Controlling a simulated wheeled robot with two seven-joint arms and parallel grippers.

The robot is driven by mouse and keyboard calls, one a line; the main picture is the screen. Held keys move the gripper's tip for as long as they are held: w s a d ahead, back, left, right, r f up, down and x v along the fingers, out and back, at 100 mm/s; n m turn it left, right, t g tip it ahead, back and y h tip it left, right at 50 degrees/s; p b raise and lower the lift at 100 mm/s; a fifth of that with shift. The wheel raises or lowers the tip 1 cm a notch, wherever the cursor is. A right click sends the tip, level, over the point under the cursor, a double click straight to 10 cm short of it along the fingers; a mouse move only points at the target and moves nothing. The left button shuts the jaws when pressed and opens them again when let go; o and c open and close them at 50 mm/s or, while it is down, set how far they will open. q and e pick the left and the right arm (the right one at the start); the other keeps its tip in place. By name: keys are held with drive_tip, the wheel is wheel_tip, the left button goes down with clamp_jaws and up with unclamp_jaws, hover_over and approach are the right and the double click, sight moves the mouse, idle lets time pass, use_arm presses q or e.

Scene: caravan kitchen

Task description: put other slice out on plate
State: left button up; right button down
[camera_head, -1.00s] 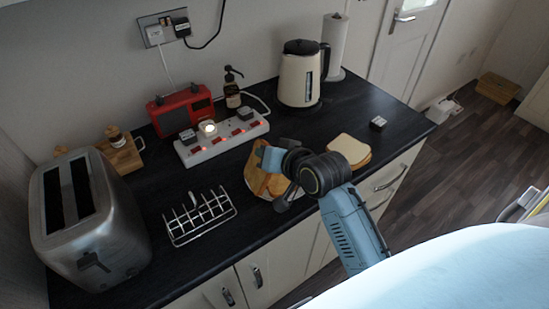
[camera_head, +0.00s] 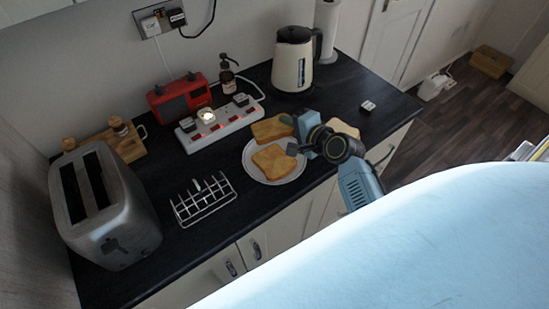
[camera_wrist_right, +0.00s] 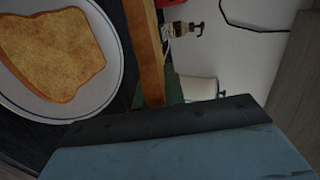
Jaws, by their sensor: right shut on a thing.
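A white plate (camera_head: 298,171) with a dark rim line lies on the dark counter. One toasted slice (camera_head: 276,162) lies flat on it; this slice also shows in the wrist view (camera_wrist_right: 55,50). My right gripper (camera_head: 292,135) is shut on another toasted slice (camera_head: 271,129) at the plate's back edge. The wrist view shows this held slice (camera_wrist_right: 146,50) edge-on, beside the plate. I cannot tell its exact height above the counter. My left gripper is out of view.
A toaster (camera_head: 105,207) and an empty-looking wire toast rack (camera_head: 204,201) stand left of the plate. A power strip (camera_head: 217,122), red radio (camera_head: 180,96) and kettle (camera_head: 294,60) stand behind. Pale bread (camera_head: 343,127) lies right, partly behind my arm.

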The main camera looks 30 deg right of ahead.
wheel_tip(320, 180, down, 7)
drive_tip(key=b, duration=0.6)
drive_tip(key=shift+b, duration=0.35)
drive_tip(key=shift+f+b, duration=0.35)
drive_tip(key=shift+f, duration=0.3)
drive_tip(key=c, duration=1.6)
unclamp_jaws()
drive_tip(key=p+v, duration=0.3)
drive_tip(key=v, duration=0.3)
drive_tip(key=shift+s+r, duration=0.15)
drive_tip(key=shift+s, duration=0.15)
drive_tip(key=shift+s+d+r+p, duration=0.1)
drive_tip(key=shift+s+r+p, duration=0.1)
drive_tip(key=shift+s, duration=0.15)
drive_tip(key=shift+s+r+p, duration=0.1)
drive_tip(key=shift+s+p, duration=0.1)
drive_tip(key=shift+s, duration=0.15)
drive_tip(key=shift+f, duration=0.1)
